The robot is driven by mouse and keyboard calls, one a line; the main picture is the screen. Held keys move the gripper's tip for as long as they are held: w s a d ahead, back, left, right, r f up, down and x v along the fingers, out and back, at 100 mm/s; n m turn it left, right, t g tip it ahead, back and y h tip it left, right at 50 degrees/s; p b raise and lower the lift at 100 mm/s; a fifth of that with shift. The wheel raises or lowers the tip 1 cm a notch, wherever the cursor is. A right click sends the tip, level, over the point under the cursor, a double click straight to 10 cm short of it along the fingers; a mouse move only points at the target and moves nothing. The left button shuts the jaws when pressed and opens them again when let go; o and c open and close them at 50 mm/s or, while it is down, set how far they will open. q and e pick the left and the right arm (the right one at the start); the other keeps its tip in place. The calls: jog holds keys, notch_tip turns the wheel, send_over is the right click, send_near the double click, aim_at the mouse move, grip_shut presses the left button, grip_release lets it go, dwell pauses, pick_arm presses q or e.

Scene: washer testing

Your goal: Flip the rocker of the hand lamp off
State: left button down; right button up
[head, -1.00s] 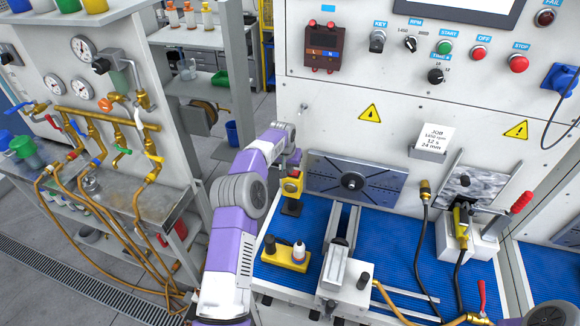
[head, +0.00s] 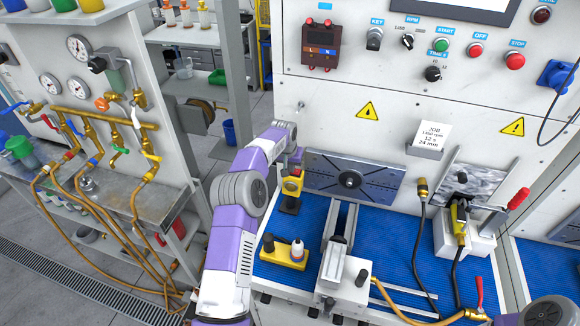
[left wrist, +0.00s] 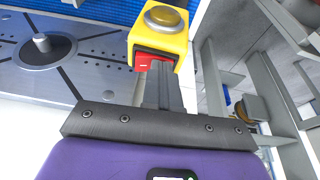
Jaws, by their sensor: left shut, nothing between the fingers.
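The hand lamp (head: 292,187) is yellow and stands on the blue mat, in front of the slotted metal plate. In the left wrist view the hand lamp (left wrist: 160,38) shows a round lens and a red rocker (left wrist: 145,62) with a small white mark. My left gripper (head: 297,160) is shut and empty, just behind the lamp in the head view. In the left wrist view its fingertips (left wrist: 163,72) are right at the rocker and cover part of it. I cannot tell whether they touch it, or which way it is tipped. My right gripper is not in view.
A yellow block with a small bottle (head: 284,252) sits on the mat nearer me. A metal rail and vise (head: 342,265) stand right of it. The slotted plate (head: 350,178) is behind. A clamp with a red handle (head: 518,199) and cables are farther right.

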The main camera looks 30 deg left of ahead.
pick_arm(q)
jog(key=r+p, duration=0.3)
jog(key=r, duration=0.1)
jog(key=shift+a, duration=0.3)
jog(key=a+b+v, duration=0.1)
jog(key=a+v, duration=0.1)
jog(key=v, duration=0.7)
jog(key=shift+s+r+b, duration=0.3)
jog(key=shift+s, duration=0.1)
